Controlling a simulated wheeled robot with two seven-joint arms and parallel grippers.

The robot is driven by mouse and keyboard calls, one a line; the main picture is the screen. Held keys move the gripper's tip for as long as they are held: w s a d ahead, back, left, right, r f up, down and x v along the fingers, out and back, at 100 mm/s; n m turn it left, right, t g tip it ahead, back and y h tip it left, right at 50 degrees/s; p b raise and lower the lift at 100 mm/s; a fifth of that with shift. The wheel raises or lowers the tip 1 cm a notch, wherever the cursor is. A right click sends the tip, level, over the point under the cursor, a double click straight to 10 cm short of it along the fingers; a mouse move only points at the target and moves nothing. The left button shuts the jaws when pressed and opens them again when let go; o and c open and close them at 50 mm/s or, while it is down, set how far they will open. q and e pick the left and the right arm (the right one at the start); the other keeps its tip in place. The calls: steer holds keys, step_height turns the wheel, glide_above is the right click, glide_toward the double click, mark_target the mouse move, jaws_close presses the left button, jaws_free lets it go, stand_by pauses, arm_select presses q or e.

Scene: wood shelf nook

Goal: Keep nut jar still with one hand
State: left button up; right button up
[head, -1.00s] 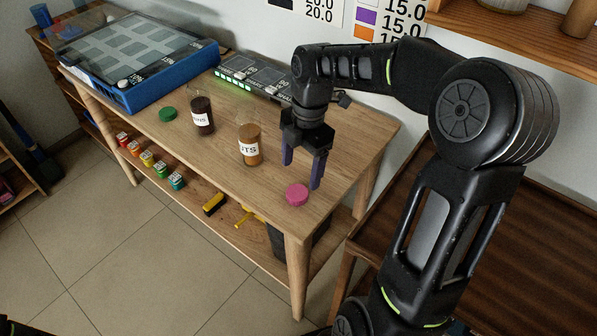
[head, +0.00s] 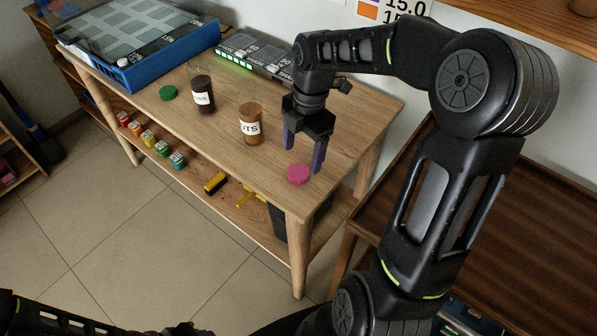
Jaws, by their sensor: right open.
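The nut jar (head: 250,128) is a clear jar with brown contents and a white label ending in "TS". It stands upright on the wooden table (head: 205,150), left of my right gripper. My right gripper (head: 303,158) is open and points down, apart from the jar. A pink lid (head: 299,175) lies on the table below and between its fingers; I cannot tell whether they touch it. My left arm shows at the bottom left edge, but its gripper is out of view.
A dark jar (head: 203,97) stands left of the nut jar, with a green lid (head: 168,93) beside it. A blue case (head: 160,72) and a grey device with green lights (head: 237,60) sit at the back. Small colored jars (head: 160,149) line the lower shelf.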

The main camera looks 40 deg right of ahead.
mark_target(298, 171)
steer(key=shift+a+f, duration=0.25)
steer(key=shift+f, duration=1.05)
steer(key=shift+a+f, duration=0.2)
steer(key=shift+f, duration=1.1)
steer(key=shift+c, duration=0.4)
steer(key=c, duration=1.3)
steer(key=shift+r, duration=0.15)
step_height(298, 171, up, 10)
steer(key=shift+f, duration=0.1)
